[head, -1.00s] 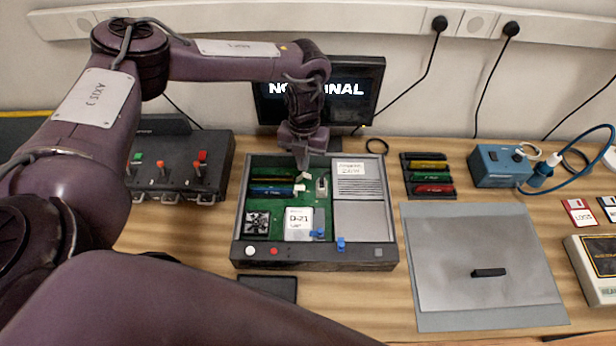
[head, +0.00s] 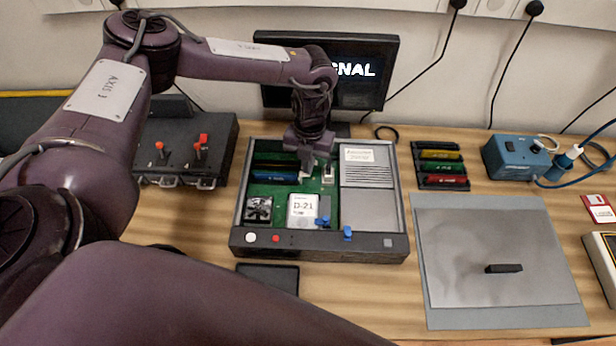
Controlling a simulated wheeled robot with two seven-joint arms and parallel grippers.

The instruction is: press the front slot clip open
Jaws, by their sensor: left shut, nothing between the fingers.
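The open grey device case (head: 240,215) shows a green board with memory slots at its back left. A blue module (head: 275,176) lies in the front slot, with a dark module behind it. The white front slot clip (head: 303,176) is at the right end of the blue module. My left gripper (head: 307,169) is shut and empty, pointing down right at this clip. Whether it touches the clip I cannot tell. The gripper hides the back slot's clip. My right gripper is not in view.
On the board are a fan (head: 259,209) and a white D-21 block (head: 302,208). A small upright part (head: 328,174) stands just right of the gripper. A rack of coloured modules (head: 440,165) and a grey panel (head: 470,240) lie to the right.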

